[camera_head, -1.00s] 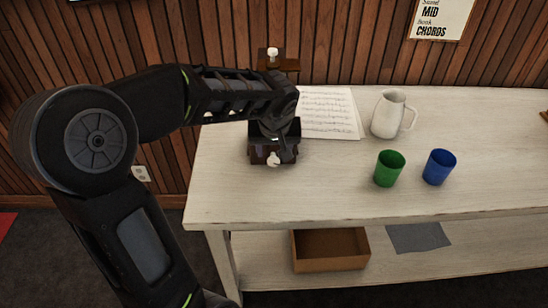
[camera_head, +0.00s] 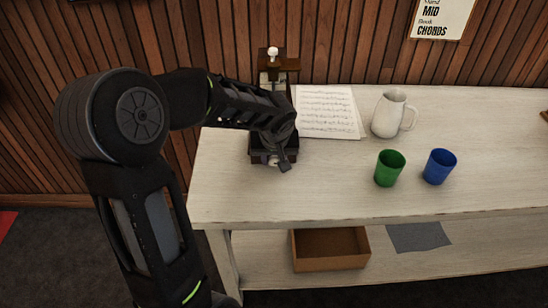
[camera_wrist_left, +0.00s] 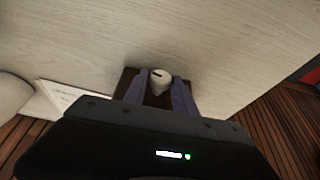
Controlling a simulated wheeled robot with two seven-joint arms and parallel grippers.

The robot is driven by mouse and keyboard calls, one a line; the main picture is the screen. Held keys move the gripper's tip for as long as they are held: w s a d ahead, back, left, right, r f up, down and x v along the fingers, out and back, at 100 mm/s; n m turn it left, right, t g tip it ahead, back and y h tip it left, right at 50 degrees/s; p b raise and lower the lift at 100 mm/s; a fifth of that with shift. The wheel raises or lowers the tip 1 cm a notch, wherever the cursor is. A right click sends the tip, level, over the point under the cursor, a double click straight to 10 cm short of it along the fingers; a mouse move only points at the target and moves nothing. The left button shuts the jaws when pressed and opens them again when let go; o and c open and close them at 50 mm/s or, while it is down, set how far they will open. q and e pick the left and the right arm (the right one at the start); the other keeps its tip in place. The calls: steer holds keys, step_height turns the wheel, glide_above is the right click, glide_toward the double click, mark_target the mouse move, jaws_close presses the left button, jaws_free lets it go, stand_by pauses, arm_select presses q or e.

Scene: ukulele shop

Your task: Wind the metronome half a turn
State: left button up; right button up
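The metronome (camera_head: 257,157) is a dark brown box near the left end of the white table, mostly hidden by my left arm. A pale round winding knob (camera_wrist_left: 160,80) with a dark mark shows in the left wrist view. My left gripper (camera_head: 279,161) is at the metronome's front. In the wrist view its two purplish fingers (camera_wrist_left: 160,88) stand close on either side of the knob. I cannot tell whether both press on it. A brown wooden piece (camera_head: 287,63) with a white knob (camera_head: 273,53) rises behind; the arm hides how they join. My right gripper is not in view.
Sheet music (camera_head: 329,112) lies right of the metronome. A white jug (camera_head: 388,115), a green cup (camera_head: 389,169) and a blue cup (camera_head: 438,167) stand farther right. An open brown box (camera_head: 331,266) and a grey cloth (camera_head: 418,237) are on the lower shelf. The table's front is clear.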

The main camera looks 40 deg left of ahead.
arm_select(q)
jaws_close()
